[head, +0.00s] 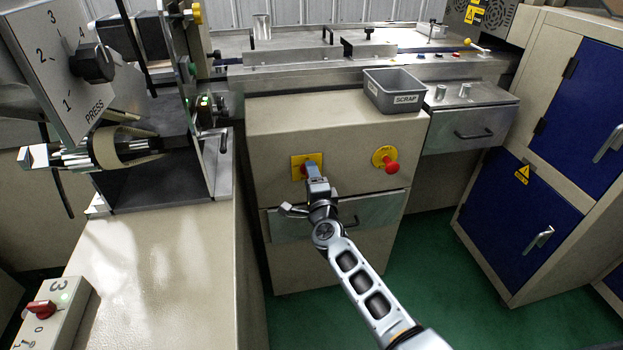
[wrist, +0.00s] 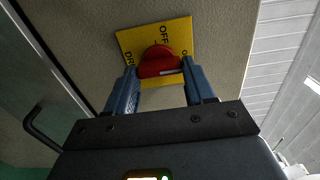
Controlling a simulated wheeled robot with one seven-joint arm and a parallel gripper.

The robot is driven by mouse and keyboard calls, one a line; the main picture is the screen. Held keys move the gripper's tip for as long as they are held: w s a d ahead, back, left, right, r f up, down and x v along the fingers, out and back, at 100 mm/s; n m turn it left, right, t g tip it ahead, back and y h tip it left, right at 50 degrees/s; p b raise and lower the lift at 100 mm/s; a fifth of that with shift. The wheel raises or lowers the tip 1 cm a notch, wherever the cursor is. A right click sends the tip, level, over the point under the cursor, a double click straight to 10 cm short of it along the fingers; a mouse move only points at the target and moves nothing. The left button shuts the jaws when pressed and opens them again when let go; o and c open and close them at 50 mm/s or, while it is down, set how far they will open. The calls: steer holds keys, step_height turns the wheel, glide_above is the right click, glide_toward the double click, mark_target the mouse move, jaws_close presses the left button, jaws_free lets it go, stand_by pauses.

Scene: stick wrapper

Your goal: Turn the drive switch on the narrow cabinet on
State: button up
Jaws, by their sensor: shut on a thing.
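The narrow cabinet (head: 345,118) is a beige box standing in the middle of the head view. Its drive switch is a red knob on a yellow plate (head: 297,168). In the wrist view the red knob (wrist: 160,62) sits between my two blue fingers, and the plate (wrist: 127,42) shows "OFF" and part of "DRI"; other lettering is hidden or too small. My gripper (head: 313,168) is at the switch and hides most of the knob in the head view. In the wrist view my gripper (wrist: 160,74) is shut on the red knob.
A red button on a round yellow plate (head: 387,161) is to the right on the same cabinet. A drawer handle (head: 350,222) sticks out below. A grey scrap bin (head: 394,93) stands on top. A machine with a PRESS dial (head: 93,62) is at left.

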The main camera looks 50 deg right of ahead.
steer(key=o, duration=1)
steer(key=shift+o, duration=0.2)
steer(key=p+v, duration=0.2)
steer(key=v, duration=0.5)
steer(key=shift+s+a, duration=0.2)
steer(key=shift+s, duration=0.15)
